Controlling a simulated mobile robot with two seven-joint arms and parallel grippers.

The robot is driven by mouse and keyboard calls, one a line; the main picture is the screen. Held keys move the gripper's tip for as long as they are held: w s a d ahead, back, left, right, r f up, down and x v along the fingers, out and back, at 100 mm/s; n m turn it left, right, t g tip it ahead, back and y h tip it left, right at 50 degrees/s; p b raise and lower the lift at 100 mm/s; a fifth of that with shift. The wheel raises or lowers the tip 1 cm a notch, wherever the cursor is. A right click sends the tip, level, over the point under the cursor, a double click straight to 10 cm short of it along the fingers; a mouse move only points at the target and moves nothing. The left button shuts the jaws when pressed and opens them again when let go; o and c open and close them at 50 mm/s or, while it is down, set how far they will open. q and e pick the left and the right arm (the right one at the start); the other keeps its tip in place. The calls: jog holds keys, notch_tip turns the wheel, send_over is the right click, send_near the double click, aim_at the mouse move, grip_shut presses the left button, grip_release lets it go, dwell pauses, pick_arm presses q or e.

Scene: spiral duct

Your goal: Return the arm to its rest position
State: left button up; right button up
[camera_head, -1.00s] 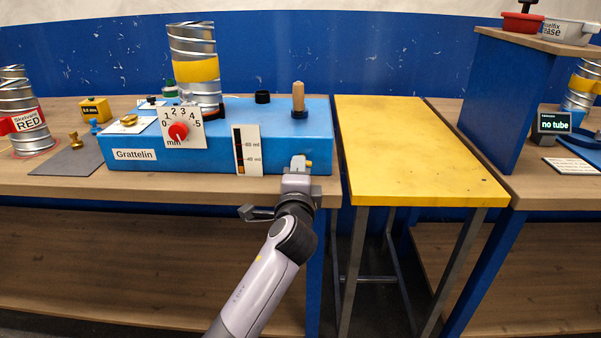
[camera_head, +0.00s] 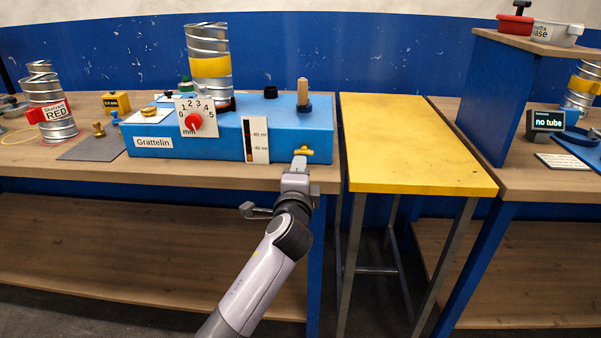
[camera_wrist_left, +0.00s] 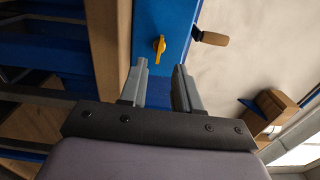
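My left gripper (camera_head: 299,163) is in front of the right end of the blue Grattelin machine (camera_head: 225,145). In the left wrist view its two fingers (camera_wrist_left: 160,68) are apart with nothing between them. The yellow tap (camera_head: 303,151) on the machine's front lies just beyond the fingertips, and a gap shows in the left wrist view (camera_wrist_left: 159,45). My left arm rises from the bottom of the head view. My right gripper is in neither view.
A spiral duct with a yellow band (camera_head: 210,68) stands on the machine, beside a wooden-handled lever (camera_head: 303,92). A red-labelled duct (camera_head: 48,108) stands at left. The yellow table (camera_head: 415,150) is bare. A "no tube" display (camera_head: 546,121) stands at right.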

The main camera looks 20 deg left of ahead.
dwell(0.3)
pick_arm(q)
jog(key=s+f+n+g+h+p, duration=0.3)
jog(key=s+f+n+g+h, duration=0.15)
jog(key=s+f, duration=1.1)
jog(key=s+f+n, duration=0.2)
jog(key=s, duration=0.4)
jog(key=s+f+n+g+h+p, duration=0.1)
jog(key=s+f+n, duration=0.2)
jog(key=s, duration=0.3)
jog(key=s+d+f+n+g+h+p, duration=0.1)
jog(key=s+f+n, duration=0.2)
jog(key=s, duration=0.3)
jog(key=shift+f, duration=0.1)
